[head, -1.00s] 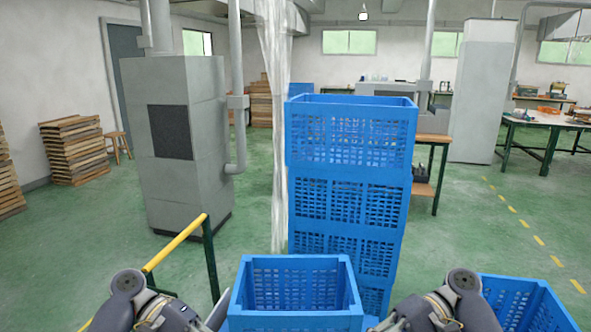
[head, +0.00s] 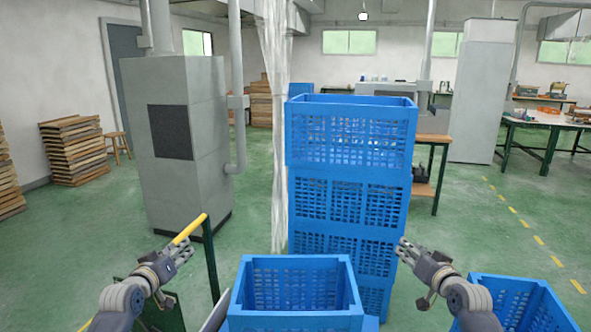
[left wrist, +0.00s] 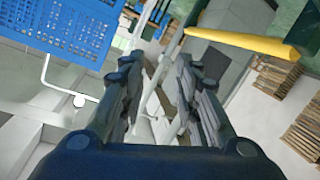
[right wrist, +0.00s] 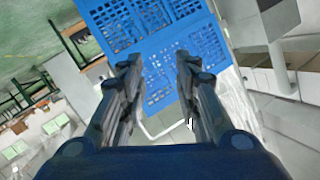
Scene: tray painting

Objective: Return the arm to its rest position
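My left gripper (head: 180,252) is raised at the lower left of the head view, beside the yellow rail. In the left wrist view its two fingers (left wrist: 158,85) stand apart with nothing between them. My right gripper (head: 412,255) is raised at the lower right, in front of the right edge of the crate stack. In the right wrist view its fingers (right wrist: 157,75) are also apart and empty. Both arms are bent, with the grippers angled inward and upward.
A tall stack of blue crates (head: 347,175) stands ahead. A nearer blue crate (head: 295,322) sits between my arms, and another (head: 520,300) is at the lower right. A yellow rail (head: 190,229) is close to my left gripper. Green floor is open at left and right.

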